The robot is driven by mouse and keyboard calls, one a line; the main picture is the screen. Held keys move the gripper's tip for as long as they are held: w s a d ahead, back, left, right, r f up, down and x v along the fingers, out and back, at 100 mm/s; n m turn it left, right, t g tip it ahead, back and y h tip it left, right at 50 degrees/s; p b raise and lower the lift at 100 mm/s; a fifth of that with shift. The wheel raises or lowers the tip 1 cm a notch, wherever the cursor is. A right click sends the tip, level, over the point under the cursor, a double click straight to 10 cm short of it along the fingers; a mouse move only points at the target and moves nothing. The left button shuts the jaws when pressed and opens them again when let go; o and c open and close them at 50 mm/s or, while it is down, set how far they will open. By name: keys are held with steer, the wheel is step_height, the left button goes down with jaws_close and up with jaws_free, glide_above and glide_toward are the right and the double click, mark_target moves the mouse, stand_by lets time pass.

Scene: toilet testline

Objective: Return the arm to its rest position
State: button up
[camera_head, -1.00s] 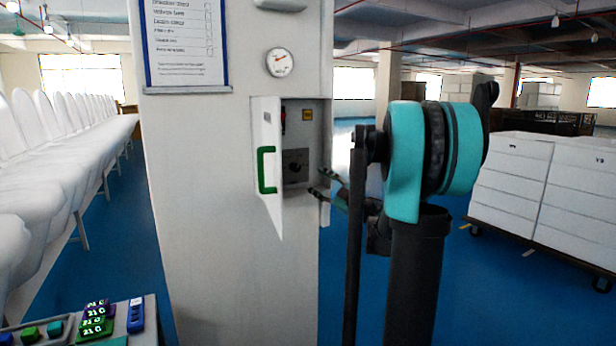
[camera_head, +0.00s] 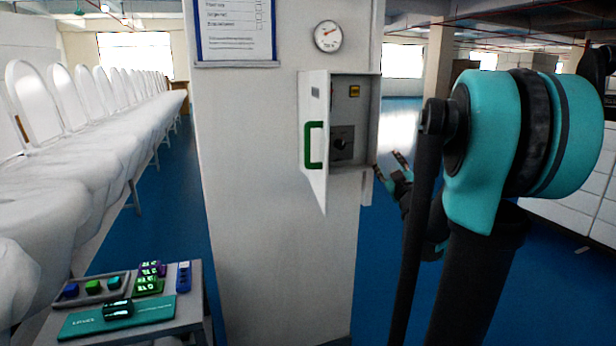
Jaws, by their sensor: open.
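My arm, teal and black, fills the right side of the head view, with a large teal joint near the camera. My gripper (camera_head: 392,172) shows small behind the arm link, just right of the open wall cabinet (camera_head: 354,118) on the pillar. Its two thin fingers are spread apart and hold nothing that I can see. The fingers point up and left, apart from the cabinet's right side in the picture. Part of the forearm and wrist is hidden behind the dark link.
The cabinet door (camera_head: 314,185) with a green handle (camera_head: 314,146) stands open. A gauge (camera_head: 327,37) and a clipboard (camera_head: 236,58) are on the pillar (camera_head: 255,200). A small table (camera_head: 190,325) with devices is at lower left. Blue floor is free between.

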steer(key=s+d+f+m+g+h, duration=0.1)
steer(key=s+f+m+g+h, duration=0.3)
steer(key=f, duration=0.5)
steer(key=s+d+f+m+g+h, duration=0.2)
steer(key=s+f+m+g, duration=0.2)
steer(key=s+f, duration=0.35)
steer(key=s+a+f+g+y, duration=0.2)
steer(key=s+a+f+g, duration=0.2)
steer(key=s+f, duration=0.4)
steer(key=s+a+f+g+y, duration=0.2)
steer(key=s+a+f+g, duration=0.2)
steer(key=s+a+f, duration=0.3)
steer(key=s+f, duration=0.2)
steer(key=s, duration=0.3)
steer(key=shift+a+f+n+g, duration=0.2)
steer(key=shift+n+g, duration=0.1)
steer(key=shift+g, duration=0.1)
